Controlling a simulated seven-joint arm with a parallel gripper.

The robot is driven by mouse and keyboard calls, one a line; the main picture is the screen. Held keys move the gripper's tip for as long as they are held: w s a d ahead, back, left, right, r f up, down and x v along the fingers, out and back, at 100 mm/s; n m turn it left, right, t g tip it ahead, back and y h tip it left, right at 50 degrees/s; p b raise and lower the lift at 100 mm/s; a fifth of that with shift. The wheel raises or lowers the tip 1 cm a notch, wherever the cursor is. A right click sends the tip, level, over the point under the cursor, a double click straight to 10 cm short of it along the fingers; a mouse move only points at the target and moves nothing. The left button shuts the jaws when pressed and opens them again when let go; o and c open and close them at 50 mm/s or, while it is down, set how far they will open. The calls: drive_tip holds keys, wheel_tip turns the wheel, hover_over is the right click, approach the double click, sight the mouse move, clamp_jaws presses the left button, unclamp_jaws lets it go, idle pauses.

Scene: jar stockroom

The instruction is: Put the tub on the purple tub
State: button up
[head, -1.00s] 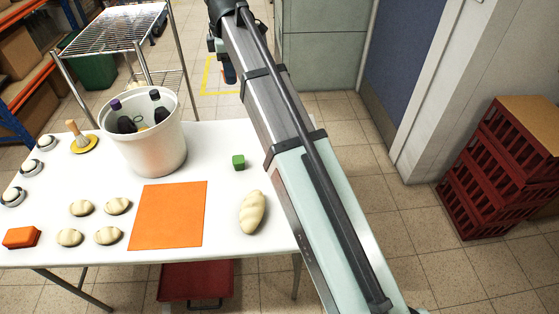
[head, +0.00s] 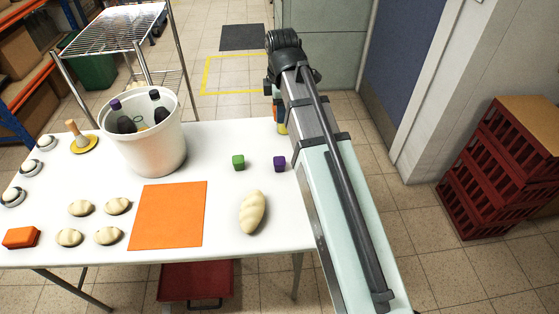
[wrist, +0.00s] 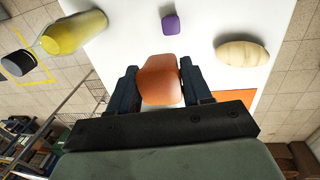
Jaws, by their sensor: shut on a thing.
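The purple tub (head: 279,163) is a small block-like shape near the table's right edge, beside my arm. It also shows in the wrist view (wrist: 170,24), at the top, with bare table around it. My gripper (wrist: 158,69) is shut on an orange-red tub (wrist: 161,88), with one finger on each side of it. The held tub appears below the purple tub in the wrist picture and apart from it.
A green block (head: 238,162) and a pale loaf (head: 253,212) stand left of the purple tub. A yellow bottle (wrist: 75,33) stands near it, mostly hidden by my arm in the head view. A white bucket (head: 152,140) and orange mat (head: 168,216) are farther left.

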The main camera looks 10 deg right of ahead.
sight(280, 160)
wheel_tip(280, 160, down, 18)
drive_tip(key=shift+f, duration=0.1)
idle(0.9)
drive_tip(key=shift+f, duration=0.1)
drive_tip(key=o, duration=1)
drive_tip(key=shift+o, duration=0.2)
wheel_tip(280, 160, up, 12)
drive_tip(key=s, duration=0.1)
drive_tip(key=shift+s, duration=0.2)
idle(0.3)
